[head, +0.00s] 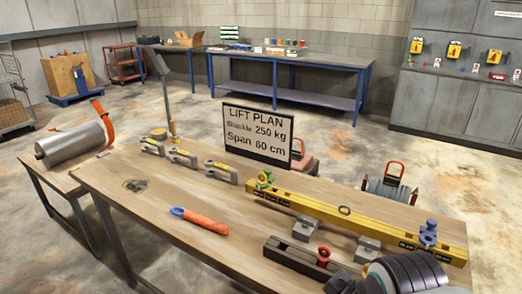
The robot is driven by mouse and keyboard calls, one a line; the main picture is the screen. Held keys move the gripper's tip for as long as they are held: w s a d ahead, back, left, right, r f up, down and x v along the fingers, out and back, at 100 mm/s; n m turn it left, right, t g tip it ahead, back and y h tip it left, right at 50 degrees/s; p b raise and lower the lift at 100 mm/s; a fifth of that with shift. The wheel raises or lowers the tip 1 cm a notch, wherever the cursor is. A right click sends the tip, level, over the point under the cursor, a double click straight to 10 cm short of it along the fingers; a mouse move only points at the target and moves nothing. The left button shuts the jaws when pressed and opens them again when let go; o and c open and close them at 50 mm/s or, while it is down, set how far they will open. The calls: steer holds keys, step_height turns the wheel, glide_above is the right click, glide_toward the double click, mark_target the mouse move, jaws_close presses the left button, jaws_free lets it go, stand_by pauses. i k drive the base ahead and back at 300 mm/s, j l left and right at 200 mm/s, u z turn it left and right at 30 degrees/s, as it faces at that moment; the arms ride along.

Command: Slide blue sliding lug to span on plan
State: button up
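The blue sliding lug (428,236) sits on the yellow beam (385,228) near its right end. The beam rests on grey blocks (303,229) on the wooden table (150,205). The plan sign (258,134) reads "LIFT PLAN, Shackle 250 kg, Span 60 cm".
An orange sling (205,222) with a blue end lies on the table. Several grey pieces with yellow labels (183,158) stand behind it.

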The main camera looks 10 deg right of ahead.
mark_target(428, 233)
steer(key=z, duration=1.25)
steer(key=i+j+z, duration=0.2)
steer(key=j+z, duration=0.2)
steer(key=j, duration=0.2)
